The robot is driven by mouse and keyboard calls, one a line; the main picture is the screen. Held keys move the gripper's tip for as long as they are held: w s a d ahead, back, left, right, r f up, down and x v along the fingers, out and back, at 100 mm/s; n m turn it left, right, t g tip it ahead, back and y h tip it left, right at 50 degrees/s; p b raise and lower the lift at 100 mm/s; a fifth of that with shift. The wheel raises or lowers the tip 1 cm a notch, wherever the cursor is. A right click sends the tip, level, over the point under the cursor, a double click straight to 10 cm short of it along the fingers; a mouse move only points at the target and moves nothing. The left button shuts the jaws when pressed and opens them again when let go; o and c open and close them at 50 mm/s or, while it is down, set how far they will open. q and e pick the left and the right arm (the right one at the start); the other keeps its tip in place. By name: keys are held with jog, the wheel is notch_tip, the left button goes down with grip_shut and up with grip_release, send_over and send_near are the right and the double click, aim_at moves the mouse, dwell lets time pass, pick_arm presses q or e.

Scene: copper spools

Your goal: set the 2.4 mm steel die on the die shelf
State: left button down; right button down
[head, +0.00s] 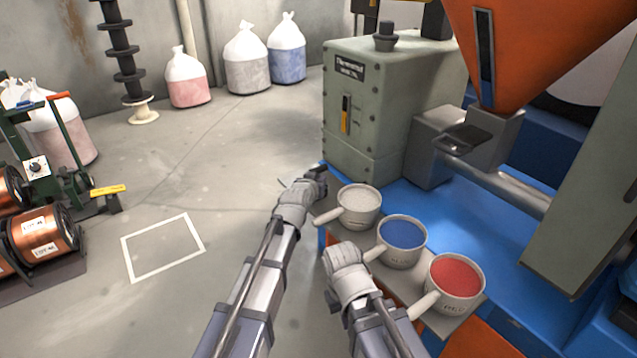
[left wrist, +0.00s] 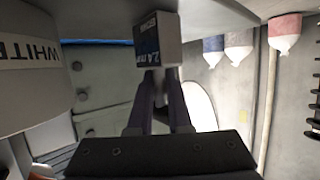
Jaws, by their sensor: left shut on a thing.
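The 2.4 mm die (left wrist: 157,45) is a small block with a white and blue label reading "2.4 mm" in the left wrist view. My left gripper (left wrist: 155,80) is shut on it. That view is upside down; the die is close to a grey surface (left wrist: 95,20), and I cannot tell whether they touch. In the head view my left gripper (head: 318,180) is at the ledge's far left corner, beside the cup of white pellets, and its die is hardly visible. My right gripper (head: 334,300) is low, left of the cups; its jaws are hidden. I cannot identify the die shelf for certain.
Cups of white (head: 359,204), blue (head: 401,240) and red pellets (head: 455,282) stand on a grey ledge (head: 405,288), handles pointing left. A green-grey machine housing (head: 365,120) rises behind. Open floor with a white outlined square (head: 163,248) lies left, near copper spools (head: 40,232).

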pick_arm(q)
jog(key=shift+f, duration=0.15)
jog(key=c, duration=0.8)
grip_release()
jog(key=shift+c, duration=0.2)
